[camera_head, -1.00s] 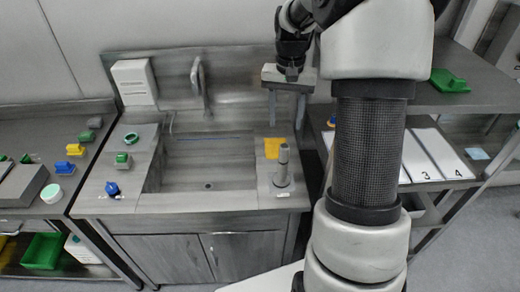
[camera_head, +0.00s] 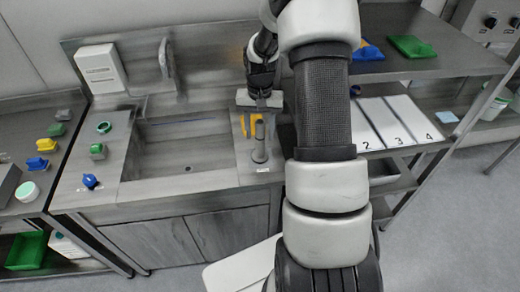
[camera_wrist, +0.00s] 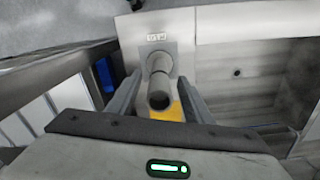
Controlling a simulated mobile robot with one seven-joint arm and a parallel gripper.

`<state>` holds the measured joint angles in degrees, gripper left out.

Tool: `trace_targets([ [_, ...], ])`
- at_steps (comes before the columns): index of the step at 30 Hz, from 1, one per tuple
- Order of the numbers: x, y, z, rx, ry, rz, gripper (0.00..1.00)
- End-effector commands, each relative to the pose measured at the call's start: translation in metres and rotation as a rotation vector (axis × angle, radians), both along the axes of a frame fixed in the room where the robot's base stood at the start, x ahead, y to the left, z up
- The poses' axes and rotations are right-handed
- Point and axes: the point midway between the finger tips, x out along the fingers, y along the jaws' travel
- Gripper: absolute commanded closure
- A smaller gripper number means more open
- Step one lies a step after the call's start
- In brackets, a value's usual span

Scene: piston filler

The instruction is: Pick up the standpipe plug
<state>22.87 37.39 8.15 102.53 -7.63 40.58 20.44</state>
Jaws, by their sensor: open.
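The standpipe plug is a grey upright pipe (camera_head: 259,145) on a round base, standing on the counter right of the sink. In the wrist view the standpipe plug (camera_wrist: 159,82) shows end-on between the fingers, its open top toward me. My gripper (camera_head: 259,122) is above and around the pipe's top in the head view. In the wrist view my gripper (camera_wrist: 159,92) is open, one finger on each side of the pipe, with a gap visible at each side. Whether a finger touches the pipe lower down cannot be told.
A yellow item (camera_head: 244,124) lies behind the pipe. The sink basin (camera_head: 185,150) is to the left. A blue item (camera_head: 90,181), a green one (camera_head: 97,151) and a green ring (camera_head: 104,128) stand left of it. A shelf (camera_head: 430,65) stands at the right.

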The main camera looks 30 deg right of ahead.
Motion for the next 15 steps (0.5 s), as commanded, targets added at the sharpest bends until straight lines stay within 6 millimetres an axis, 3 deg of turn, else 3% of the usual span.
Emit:
trace_targets([
  [6,0.000,0.000,-0.026,0.001,0.001,0.000,0.54],
  [13,0.000,-0.001,-0.028,0.000,0.000,0.000,0.54],
  [15,0.000,-0.001,-0.028,0.000,0.000,0.000,0.62],
])
